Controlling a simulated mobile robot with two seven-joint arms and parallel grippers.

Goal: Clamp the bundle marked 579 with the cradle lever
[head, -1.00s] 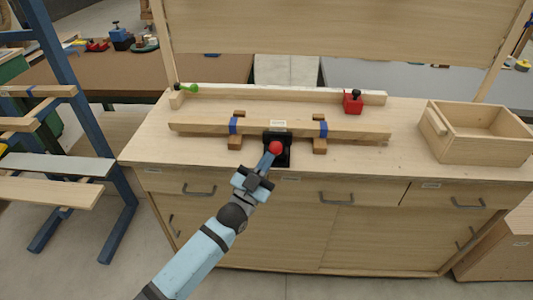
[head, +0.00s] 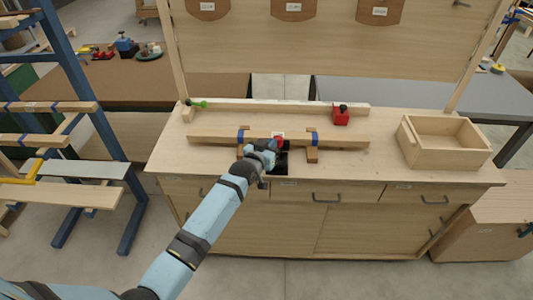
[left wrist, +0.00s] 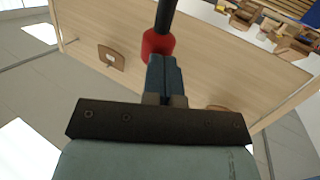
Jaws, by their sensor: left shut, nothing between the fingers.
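The bundle (head: 210,137) is a long pale timber bundle with blue bands, lying across two wooden cradle blocks on the bench. A small white label (head: 277,134) sits at its middle; its number is too small to read. The cradle lever has a red knob (head: 279,142) and a black base (head: 281,166) at the bundle's front middle. My left gripper (head: 268,148) is shut and empty, its tips at the knob. In the left wrist view the knob (left wrist: 157,43) is right at the closed fingertips (left wrist: 164,62), with a black shaft beyond; contact is not certain. My right gripper is not in view.
A red block with a black knob (head: 341,115) stands by the rear rail (head: 280,107). An open wooden box (head: 445,143) sits at the bench's right. A blue rack (head: 97,120) with boards stands left. The bench between bundle and box is clear.

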